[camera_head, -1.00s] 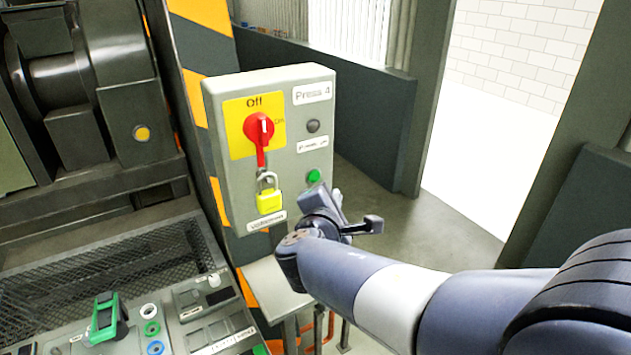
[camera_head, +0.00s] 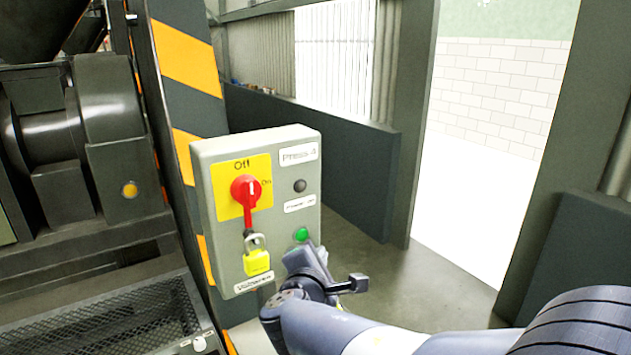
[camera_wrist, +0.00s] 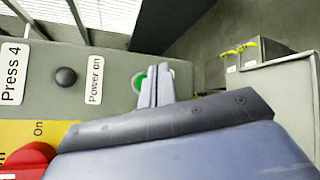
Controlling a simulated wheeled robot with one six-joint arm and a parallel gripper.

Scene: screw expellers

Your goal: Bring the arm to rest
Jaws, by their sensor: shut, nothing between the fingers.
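My arm reaches in from the lower right of the head view. My gripper (camera_head: 303,258) is shut and empty, just in front of the lower right of a grey control box (camera_head: 212,179) labelled Press 4. In the wrist view my gripper's fingers (camera_wrist: 161,84) lie together and partly cover the green button (camera_wrist: 139,81). The green button (camera_head: 301,234) shows just above the gripper in the head view. Whether the fingertips touch the box cannot be told. A red switch handle (camera_head: 247,192) on a yellow plate and a yellow padlock (camera_head: 257,261) are on the box's left side.
A striped post (camera_head: 190,65) stands behind the box, with dark machinery (camera_head: 110,112) to its left. A mesh guard (camera_head: 128,315) lies lower left. A low dark wall (camera_head: 345,158) runs behind. Open floor (camera_head: 405,278) lies to the right.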

